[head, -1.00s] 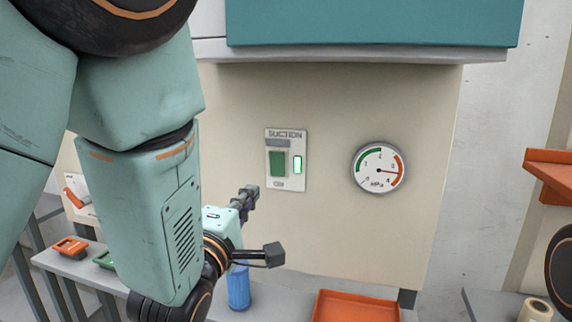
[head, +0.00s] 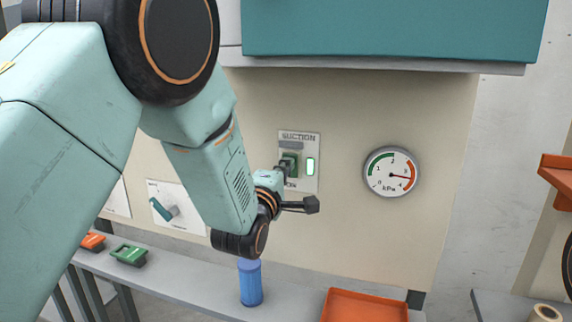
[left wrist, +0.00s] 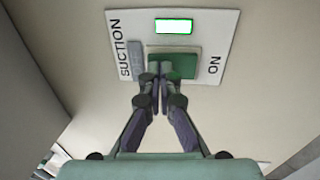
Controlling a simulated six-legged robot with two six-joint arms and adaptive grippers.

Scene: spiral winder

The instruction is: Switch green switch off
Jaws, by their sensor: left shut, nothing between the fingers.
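The green switch (head: 287,160) sits on a pale plate marked SUCTION (head: 311,141) on the beige machine wall. A lit green-white indicator (head: 310,167) is beside it. In the left wrist view the green switch (left wrist: 185,64) shows with the lit indicator (left wrist: 174,26) and the word ON. My left gripper (head: 288,168) is shut and empty, with its fingertips at the switch face, partly covering it. In the left wrist view the closed fingertips (left wrist: 160,68) overlap the switch's edge; I cannot tell whether they press on it. My right gripper is not in view.
A round kPa gauge (head: 391,172) is right of the switch, its needle in the red zone. A teal overhang (head: 390,35) is above. Below are a shelf (head: 205,280), a blue cylinder (head: 250,282) and an orange tray (head: 364,306).

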